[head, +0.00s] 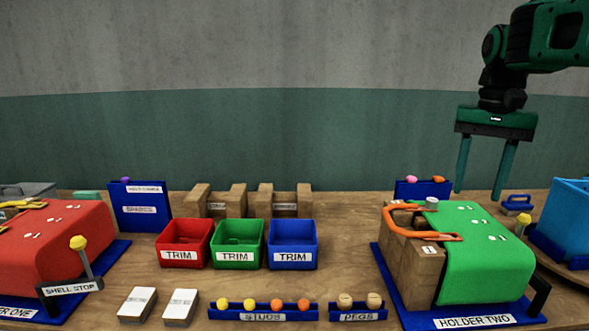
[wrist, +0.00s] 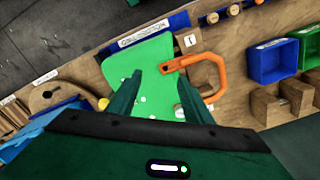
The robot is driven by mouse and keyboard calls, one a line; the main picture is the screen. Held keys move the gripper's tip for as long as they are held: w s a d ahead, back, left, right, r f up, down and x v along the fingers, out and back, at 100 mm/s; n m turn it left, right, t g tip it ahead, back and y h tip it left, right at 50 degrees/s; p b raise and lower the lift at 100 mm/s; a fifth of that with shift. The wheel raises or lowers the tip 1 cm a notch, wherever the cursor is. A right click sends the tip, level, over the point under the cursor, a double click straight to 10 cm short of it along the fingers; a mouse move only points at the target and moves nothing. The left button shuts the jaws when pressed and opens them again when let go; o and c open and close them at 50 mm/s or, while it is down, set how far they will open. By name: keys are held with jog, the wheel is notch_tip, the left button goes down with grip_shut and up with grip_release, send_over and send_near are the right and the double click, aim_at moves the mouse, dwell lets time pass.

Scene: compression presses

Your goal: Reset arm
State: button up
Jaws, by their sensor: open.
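My gripper (head: 487,165) is raised at the upper right in the head view, above and behind the green-topped holder two. Its two long fingers point down, apart, with nothing between them. In the wrist view my gripper (wrist: 162,88) is also open, over the green sheet (wrist: 140,62). The green sheet (head: 487,262) drapes over a wooden block on the blue holder two base (head: 405,305). An orange clamp (head: 395,225) sits at the block's left edge, and it also shows in the wrist view (wrist: 220,75).
Red, green and blue trim bins (head: 292,257) stand mid-table. A stud rack (head: 262,314) and a peg rack (head: 356,316) lie at the front. A red-covered holder (head: 50,250) with a yellow-knobbed shell stop (head: 78,243) is left. A blue bin (head: 568,215) is far right.

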jog(key=s+d+f, duration=0.2)
jog(key=s+f, duration=0.8)
jog(key=s, duration=0.2)
jog(key=s+d+f, duration=0.1)
jog(key=s+f, duration=0.9)
jog(key=s, duration=0.2)
jog(key=shift+s+d+f, duration=0.3)
jog(key=shift+d+f, duration=0.05)
jog(key=shift+d, duration=0.05)
jog(key=shift+w+f, duration=0.2)
jog(key=shift+w, duration=0.4)
